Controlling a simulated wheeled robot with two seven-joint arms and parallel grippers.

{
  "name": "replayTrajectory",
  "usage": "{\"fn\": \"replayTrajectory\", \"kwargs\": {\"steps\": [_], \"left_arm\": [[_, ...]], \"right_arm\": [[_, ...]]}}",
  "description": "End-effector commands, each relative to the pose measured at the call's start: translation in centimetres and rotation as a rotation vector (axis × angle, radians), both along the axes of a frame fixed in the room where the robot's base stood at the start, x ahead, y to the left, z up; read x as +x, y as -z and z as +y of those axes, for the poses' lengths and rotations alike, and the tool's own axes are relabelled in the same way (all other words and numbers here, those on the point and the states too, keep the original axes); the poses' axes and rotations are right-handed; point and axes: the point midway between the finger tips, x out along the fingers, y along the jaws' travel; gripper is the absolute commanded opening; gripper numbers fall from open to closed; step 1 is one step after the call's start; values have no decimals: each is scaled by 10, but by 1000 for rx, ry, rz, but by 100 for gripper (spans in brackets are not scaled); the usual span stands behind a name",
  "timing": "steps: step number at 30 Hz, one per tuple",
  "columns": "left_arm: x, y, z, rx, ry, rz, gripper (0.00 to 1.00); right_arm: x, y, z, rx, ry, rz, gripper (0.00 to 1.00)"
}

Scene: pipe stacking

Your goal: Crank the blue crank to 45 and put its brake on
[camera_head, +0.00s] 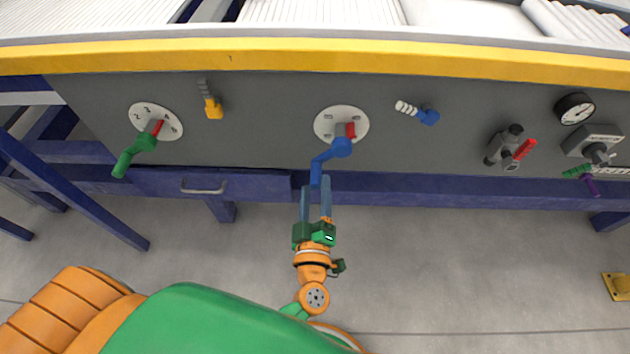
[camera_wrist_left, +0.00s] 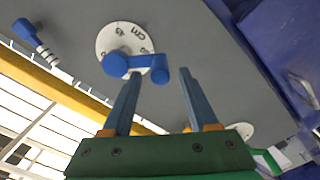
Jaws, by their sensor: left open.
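The blue crank (camera_head: 339,148) sits on a round white dial (camera_head: 328,114) in the middle of the grey panel, its arm and handle hanging down to the left. A red pointer (camera_head: 351,130) shows on the dial's right side. A blue brake lever (camera_head: 428,116) with a pale spring-like piece is up and right of the crank. My left gripper (camera_head: 316,183) is open just below the crank handle. In the left wrist view the crank (camera_wrist_left: 137,66) is ahead of the spread fingers (camera_wrist_left: 157,100), with nothing between the tips. I cannot read the dial's setting. My right gripper is not seen.
A green crank (camera_head: 141,143) on its own dial and an orange lever (camera_head: 213,107) are to the left. A blue rail (camera_head: 430,190) runs below the panel.

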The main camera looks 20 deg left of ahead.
Motion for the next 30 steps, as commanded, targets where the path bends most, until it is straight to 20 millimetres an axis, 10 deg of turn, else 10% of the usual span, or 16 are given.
{"fn": "replayTrajectory", "kwargs": {"steps": [14,21,30], "left_arm": [[36,0,10,2,3,1,60],[36,1,10,2,3,1,0],[36,1,10,2,3,2,0]], "right_arm": [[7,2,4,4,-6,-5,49],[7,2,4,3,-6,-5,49],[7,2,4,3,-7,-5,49]]}}
